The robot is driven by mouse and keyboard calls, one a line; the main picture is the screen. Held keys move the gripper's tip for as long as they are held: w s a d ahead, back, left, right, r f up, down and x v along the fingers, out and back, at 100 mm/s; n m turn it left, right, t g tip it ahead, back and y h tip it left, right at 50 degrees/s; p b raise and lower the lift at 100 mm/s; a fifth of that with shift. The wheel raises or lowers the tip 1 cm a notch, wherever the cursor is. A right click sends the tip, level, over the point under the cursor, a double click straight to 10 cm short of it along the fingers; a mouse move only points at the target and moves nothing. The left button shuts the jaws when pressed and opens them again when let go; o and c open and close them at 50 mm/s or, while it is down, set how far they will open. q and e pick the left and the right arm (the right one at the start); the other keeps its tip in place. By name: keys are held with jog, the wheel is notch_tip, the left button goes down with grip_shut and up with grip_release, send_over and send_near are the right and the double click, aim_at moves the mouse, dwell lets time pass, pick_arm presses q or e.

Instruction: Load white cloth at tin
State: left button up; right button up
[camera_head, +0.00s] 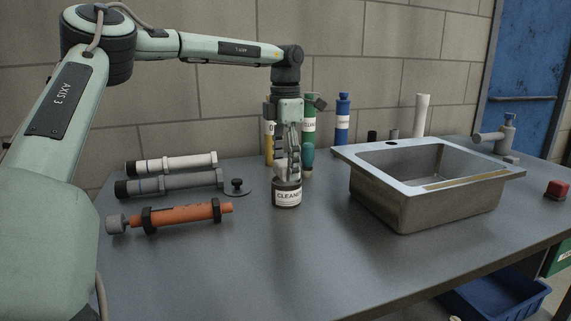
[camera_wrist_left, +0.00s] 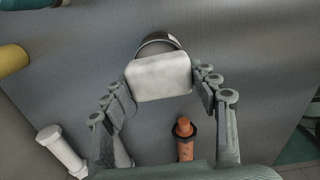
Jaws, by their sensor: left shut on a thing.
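My left gripper (camera_head: 287,165) points down over the tin (camera_head: 287,198), a dark round container with a white label reading "CLEAN…". It is shut on the white cloth (camera_wrist_left: 160,78), which shows as a pale rounded rectangle between the fingertips in the left wrist view. The tin's dark rim (camera_wrist_left: 158,40) shows just beyond the cloth in that view. The fingers hide most of the cloth in the head view, and I cannot tell whether it touches the tin. My right gripper is not in view.
Grey and white tubes (camera_head: 172,163) and an orange cylinder (camera_head: 180,214) lie to the left. Bottles, including a blue one (camera_head: 343,120), stand behind the gripper. A metal sink (camera_head: 430,205) is on the right. The front of the worktop (camera_head: 290,265) is clear.

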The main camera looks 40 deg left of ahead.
aim_at(286, 163)
pick_arm(q)
jog(key=shift+f, duration=0.4)
jog(key=shift+s+f, duration=0.1)
jog(key=shift+f, duration=0.05)
dwell(1.3)
jog(key=shift+r, duration=3.6)
